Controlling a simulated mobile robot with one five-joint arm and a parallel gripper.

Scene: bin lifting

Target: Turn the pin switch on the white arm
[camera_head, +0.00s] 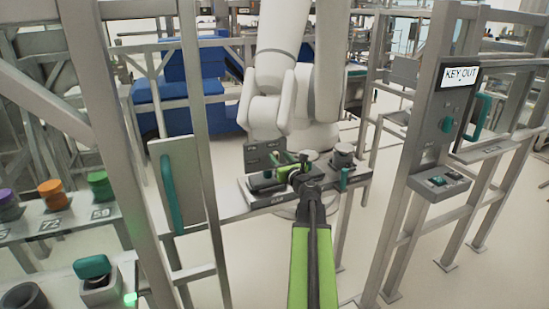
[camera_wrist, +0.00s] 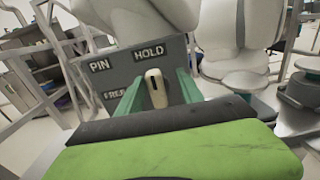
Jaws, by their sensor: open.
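The pin switch (camera_wrist: 155,90) is a cream knob with a dark slot, standing roughly upright on a grey panel (camera_wrist: 110,77) in the wrist view. The panel carries the labels PIN, HOLD and FREE, the last partly hidden. My gripper (camera_wrist: 160,79) is open, with one green finger on each side of the knob; I cannot tell whether they touch it. In the head view my gripper (camera_head: 291,164) is in front of the small dark panel (camera_head: 262,150), at the foot of the white arm (camera_head: 272,100). The knob is hidden there.
A grey bench (camera_head: 262,198) carries the panel and a round grey part (camera_head: 343,155) at right. Metal frame posts stand on both sides. Coloured knobs line a shelf at left.

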